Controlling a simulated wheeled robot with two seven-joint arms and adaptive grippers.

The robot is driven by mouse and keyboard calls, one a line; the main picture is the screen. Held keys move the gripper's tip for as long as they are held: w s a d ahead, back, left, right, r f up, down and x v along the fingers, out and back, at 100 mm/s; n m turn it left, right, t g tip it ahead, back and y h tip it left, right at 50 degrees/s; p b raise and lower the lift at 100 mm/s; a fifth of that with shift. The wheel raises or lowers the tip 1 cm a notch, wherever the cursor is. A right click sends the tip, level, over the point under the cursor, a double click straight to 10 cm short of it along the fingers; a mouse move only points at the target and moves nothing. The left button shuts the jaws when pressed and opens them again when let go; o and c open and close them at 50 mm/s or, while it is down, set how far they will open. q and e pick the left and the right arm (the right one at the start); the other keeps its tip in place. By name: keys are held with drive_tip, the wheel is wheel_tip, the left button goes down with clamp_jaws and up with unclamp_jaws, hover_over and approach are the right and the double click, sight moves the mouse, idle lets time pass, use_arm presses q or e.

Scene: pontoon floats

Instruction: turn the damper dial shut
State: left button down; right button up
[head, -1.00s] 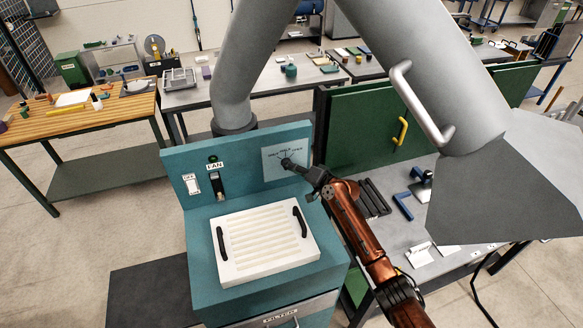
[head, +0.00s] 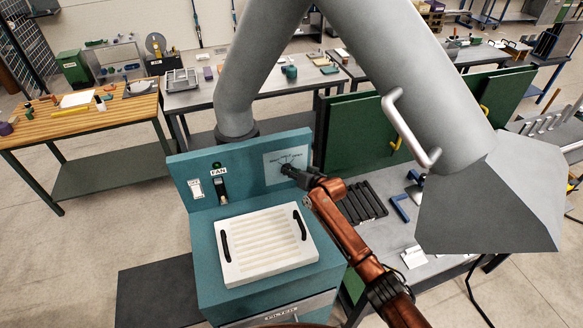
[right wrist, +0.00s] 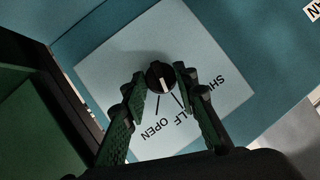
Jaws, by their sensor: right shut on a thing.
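The damper dial (right wrist: 160,76) is a round black knob with a white pointer on a pale plate (right wrist: 113,75) marked SHUT, HALF and OPEN. In the right wrist view its pointer aims between the OPEN and HALF lines; the SHUT line is hidden by a finger. My right gripper (right wrist: 160,82) is shut on the dial, one finger on each side. In the head view my right gripper (head: 289,171) reaches the plate (head: 272,166) from the right and covers most of the dial. My left gripper is not in view.
The teal cabinet (head: 207,245) carries a FAN switch (head: 220,188), an OFF switch (head: 196,189) and a white filter panel (head: 262,245) with black handles. A grey duct (head: 240,85) and hood (head: 490,205) hang over the right side. A green-backed bench (head: 355,135) stands right of the cabinet.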

drive_tip(key=shift+s+a+r+n+t+h+b, duration=0.1)
drive_tip(key=shift+a+n+t+h+b, duration=0.2)
drive_tip(key=shift+n+h, duration=0.85)
drive_tip(key=shift+a+n+t+h+b, duration=0.1)
drive_tip(key=shift+n+t+h+b, duration=0.25)
drive_tip(key=shift+n+h, duration=0.8)
drive_tip(key=shift+s+a+r+n+t+h+b, duration=0.15)
drive_tip(key=shift+n+t+h, duration=0.3)
drive_tip(key=shift+n+h, duration=0.65)
drive_tip(key=shift+w, duration=0.1)
drive_tip(key=o, duration=1.1)
drive_tip(key=shift+f, duration=0.15)
drive_tip(key=shift+o, duration=0.2)
